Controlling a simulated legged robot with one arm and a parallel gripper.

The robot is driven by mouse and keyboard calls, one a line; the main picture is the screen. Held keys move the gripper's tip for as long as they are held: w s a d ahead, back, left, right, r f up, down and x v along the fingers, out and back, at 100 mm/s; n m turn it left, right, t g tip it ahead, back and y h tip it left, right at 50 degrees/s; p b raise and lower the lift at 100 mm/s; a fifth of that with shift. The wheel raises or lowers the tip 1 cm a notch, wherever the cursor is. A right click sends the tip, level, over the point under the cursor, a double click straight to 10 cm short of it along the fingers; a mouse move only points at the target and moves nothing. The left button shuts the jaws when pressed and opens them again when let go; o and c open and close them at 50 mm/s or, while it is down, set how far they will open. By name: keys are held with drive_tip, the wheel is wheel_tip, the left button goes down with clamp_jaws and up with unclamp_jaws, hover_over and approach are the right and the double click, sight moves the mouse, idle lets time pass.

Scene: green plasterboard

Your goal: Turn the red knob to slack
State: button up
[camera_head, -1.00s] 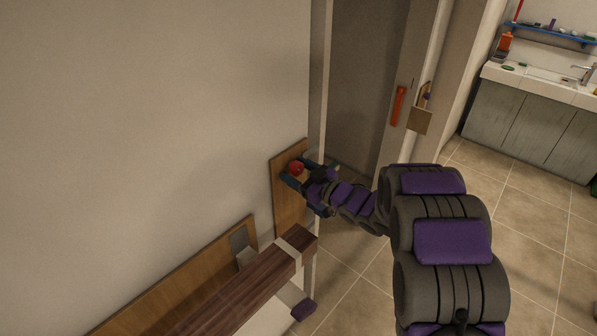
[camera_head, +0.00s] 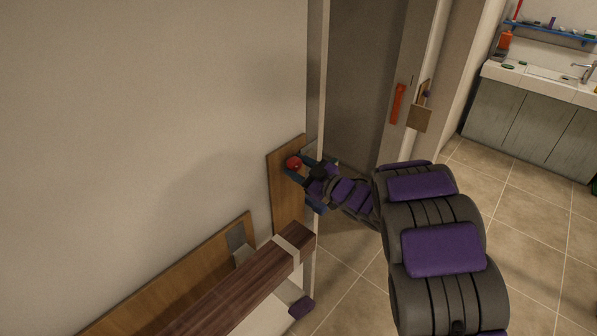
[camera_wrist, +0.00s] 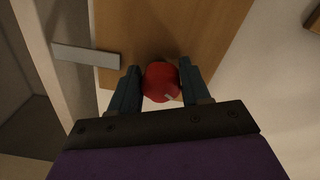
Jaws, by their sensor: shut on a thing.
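The red knob (camera_head: 293,163) is mounted on an upright wooden board (camera_head: 287,213) on the wall beside the doorway. In the wrist view the round red knob (camera_wrist: 161,82) sits between the two blue-grey fingers of my gripper (camera_wrist: 160,88), with a small pale mark on its lower right. My gripper (camera_head: 300,170) reaches it from the right and is shut on it. Part of the knob is hidden by the fingers in the head view. I cannot read any slack label.
A brown wooden beam (camera_head: 243,287) with a pale band juts out below the board. A flat metal plate (camera_wrist: 86,55) lies near the fingers. The door frame (camera_head: 317,85) stands just right of the board. A sink counter (camera_head: 545,85) is at the far right; tiled floor is clear.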

drive_tip(key=shift+r, duration=0.2)
drive_tip(key=o, duration=1)
drive_tip(key=shift+a+f, duration=0.1)
drive_tip(key=shift+a, duration=0.05)
drive_tip(key=p+v, duration=0.1)
drive_tip(key=v, duration=1.6)
drive_tip(key=shift+s+f+p, duration=0.1)
drive_tip(key=shift+f+p, duration=0.05)
drive_tip(key=shift+p, duration=0.25)
